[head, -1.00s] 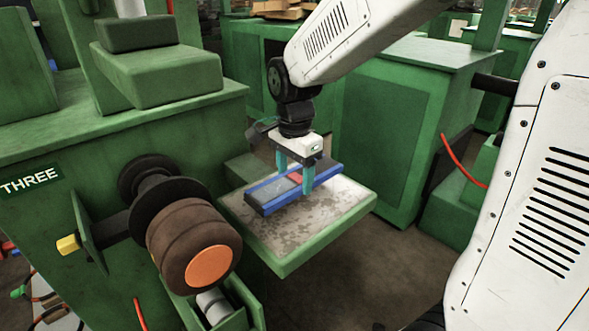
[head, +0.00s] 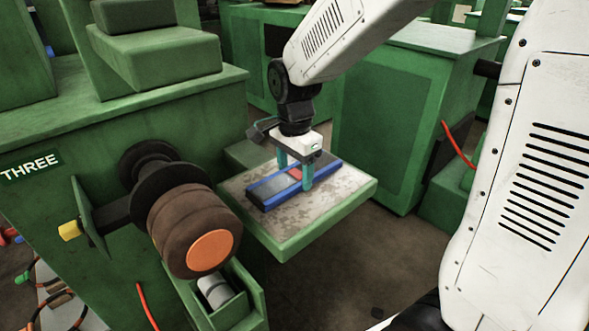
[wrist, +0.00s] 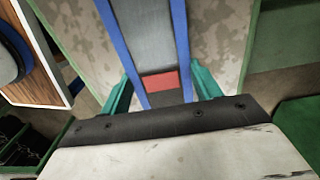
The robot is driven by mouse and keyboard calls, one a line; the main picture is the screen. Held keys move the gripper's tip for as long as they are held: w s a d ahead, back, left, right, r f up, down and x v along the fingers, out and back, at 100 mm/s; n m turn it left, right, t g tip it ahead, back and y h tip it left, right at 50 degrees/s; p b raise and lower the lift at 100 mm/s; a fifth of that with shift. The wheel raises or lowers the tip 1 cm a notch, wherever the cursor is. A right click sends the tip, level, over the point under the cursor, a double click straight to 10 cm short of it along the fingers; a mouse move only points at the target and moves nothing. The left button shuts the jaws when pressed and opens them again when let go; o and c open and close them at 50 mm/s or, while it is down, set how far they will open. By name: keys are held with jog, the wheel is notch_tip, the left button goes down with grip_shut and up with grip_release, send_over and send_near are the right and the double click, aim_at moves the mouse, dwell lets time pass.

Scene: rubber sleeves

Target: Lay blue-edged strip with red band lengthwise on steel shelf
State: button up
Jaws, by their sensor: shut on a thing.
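The blue-edged strip (head: 270,191) is dark grey with blue long edges and a red band (head: 295,173) across it. It lies flat along the length of the steel shelf (head: 285,236), at or just above its worn top; I cannot tell if it touches. My gripper (head: 294,178) is over the strip, its teal fingers shut on the strip's two long edges near the red band. In the wrist view, the strip (wrist: 148,50) runs away between the fingers (wrist: 160,95), with the red band (wrist: 160,82) close to the gripper body.
A green machine marked THREE (head: 100,150) stands left of the shelf, with brown rollers with an orange end (head: 210,250) in front. A green cabinet (head: 390,120) stands behind right. In the wrist view, a wood-edged panel with a blue item (wrist: 25,60) lies at left.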

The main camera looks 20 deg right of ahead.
aim_at(296, 177)
jog(key=o, duration=1.1)
jog(key=shift+c, duration=0.2)
notch_tip(296, 177, up, 8)
jog(key=shift+f, duration=0.1)
jog(key=shift+s+f+n, duration=0.15)
jog(key=shift+s+n, duration=0.15)
jog(key=shift+n, duration=0.7)
jog(key=s+d+r+n, duration=0.1)
jog(key=s+d+n, duration=0.1)
jog(key=s+n, duration=0.4)
jog(key=s+d+r+n+t, duration=0.1)
jog(key=s+n, duration=0.5)
jog(key=s, duration=1)
jog(key=shift+d, duration=0.5)
